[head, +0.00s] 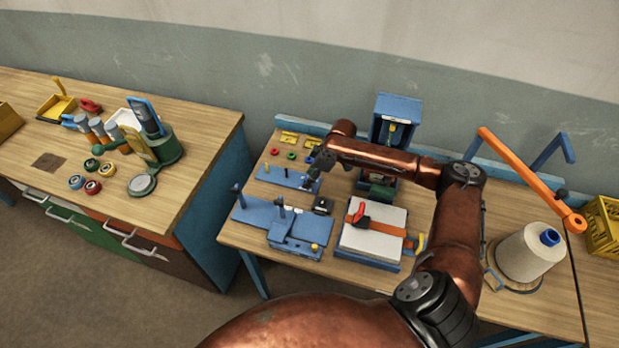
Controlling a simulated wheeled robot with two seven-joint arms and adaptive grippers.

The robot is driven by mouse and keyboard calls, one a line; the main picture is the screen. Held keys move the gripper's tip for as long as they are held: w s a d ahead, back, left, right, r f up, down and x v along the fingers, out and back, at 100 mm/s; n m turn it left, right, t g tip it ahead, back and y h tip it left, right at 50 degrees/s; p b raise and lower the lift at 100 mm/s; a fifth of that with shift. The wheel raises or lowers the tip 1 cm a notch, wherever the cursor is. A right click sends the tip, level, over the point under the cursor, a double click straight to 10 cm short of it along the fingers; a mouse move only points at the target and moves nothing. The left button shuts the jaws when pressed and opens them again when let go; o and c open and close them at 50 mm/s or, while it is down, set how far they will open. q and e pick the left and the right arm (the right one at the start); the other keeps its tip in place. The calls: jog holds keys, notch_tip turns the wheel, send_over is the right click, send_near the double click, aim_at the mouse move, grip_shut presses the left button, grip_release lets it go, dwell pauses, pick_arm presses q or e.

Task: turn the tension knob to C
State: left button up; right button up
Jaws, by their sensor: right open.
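My right arm reaches in from the bottom right and bends left over the workbench. My right gripper (314,181) is small and dark, points down, and is open at the right end of a flat blue plate (282,177). The gripper covers that end of the plate, so I cannot tell whether it touches anything there. A small dark block (323,205) sits just below the gripper in the picture. I cannot make out for certain which part is the tension knob, and no letter C is legible. My left gripper is not in view.
A blue fixture (262,218) with upright posts stands at the front left. A white pad (371,238) with a red-handled part (361,214) lies right of it. A blue upright machine (398,108) stands behind my forearm. A thread cone (527,252) and orange arm (520,168) are at right.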

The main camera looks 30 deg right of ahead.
jog(key=shift+f, duration=0.15)
jog(key=c, duration=1)
jog(key=shift+a, duration=0.25)
grip_shut()
jog(key=shift+d, duration=0.15)
jog(key=m+h+p, duration=0.1)
jog(key=m+p, duration=0.2)
jog(key=p, duration=0.2)
jog(key=m+t+p, duration=0.1)
jog(key=m+p, duration=0.1)
jog(key=p, duration=0.3)
jog(key=shift+s+r+m+h, duration=0.1)
jog(key=shift+r+m+h, duration=0.1)
jog(key=shift+m+h, duration=0.2)
pick_arm(q)
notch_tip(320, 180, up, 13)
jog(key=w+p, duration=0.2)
jog(key=p, duration=0.1)
pick_arm(e)
jog(key=shift+f+m+h, duration=0.2)
jog(key=shift+m+h, duration=0.3)
jog(key=shift+m, duration=0.6)
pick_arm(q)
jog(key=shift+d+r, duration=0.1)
